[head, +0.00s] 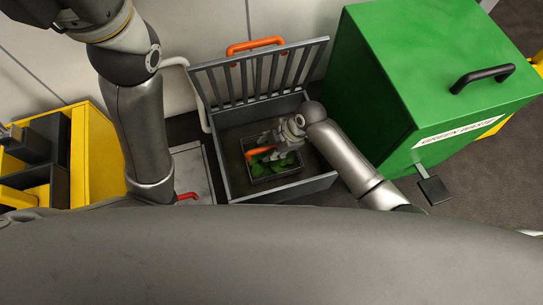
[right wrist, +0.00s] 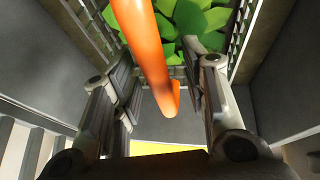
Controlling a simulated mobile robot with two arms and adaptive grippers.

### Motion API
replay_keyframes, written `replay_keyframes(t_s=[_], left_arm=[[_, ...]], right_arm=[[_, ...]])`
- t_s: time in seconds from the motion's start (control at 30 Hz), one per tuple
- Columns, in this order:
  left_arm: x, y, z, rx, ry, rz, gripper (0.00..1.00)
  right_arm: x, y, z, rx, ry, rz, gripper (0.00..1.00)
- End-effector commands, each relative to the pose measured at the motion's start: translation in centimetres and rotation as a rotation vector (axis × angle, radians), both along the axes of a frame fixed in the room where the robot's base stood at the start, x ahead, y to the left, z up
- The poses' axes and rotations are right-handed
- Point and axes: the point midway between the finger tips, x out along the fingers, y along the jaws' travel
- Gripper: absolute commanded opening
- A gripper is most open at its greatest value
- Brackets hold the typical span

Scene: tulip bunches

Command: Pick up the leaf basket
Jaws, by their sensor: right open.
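The leaf basket (head: 277,178) is a small dark basket of green leaves (head: 287,161) standing inside an open grey bin. Its orange handle (head: 258,152) rises above the leaves. My right gripper (head: 265,146) reaches into the bin from the right, over the basket. In the right wrist view the orange handle (right wrist: 143,45) runs between the open fingers of my right gripper (right wrist: 158,75), with gaps on both sides. The leaves (right wrist: 195,25) and the slatted basket wall (right wrist: 240,35) show beyond. My left arm hangs at the left, and its gripper is out of sight.
The grey bin (head: 222,182) has walls around the basket. Its barred lid (head: 265,75), with an orange handle (head: 255,45), stands open against the pale wall. A green waste container (head: 400,75) stands close on the right. A yellow unit (head: 90,150) with dark compartments is at the left.

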Motion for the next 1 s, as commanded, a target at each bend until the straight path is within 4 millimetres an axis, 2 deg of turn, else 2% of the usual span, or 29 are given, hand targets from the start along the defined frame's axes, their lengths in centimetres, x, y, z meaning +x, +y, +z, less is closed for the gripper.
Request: replay_keyframes(t_s=[0.87, 0.9, 1.0], left_arm=[[0.25, 0.01, -0.18, 0.000, 0.013, -0.001, 0.40], [0.26, 0.01, -0.18, 0.000, 0.013, -0.001, 0.40], [0.27, 0.00, -0.18, 0.000, 0.013, -0.001, 0.40]], right_arm=[[0.02, -0.04, -0.46, -0.001, 0.000, 0.000, 0.41], [0.02, -0.04, -0.46, 0.000, 0.000, 0.000, 0.39], [0.02, -0.04, -0.46, 0.000, 0.000, 0.000, 0.27]])
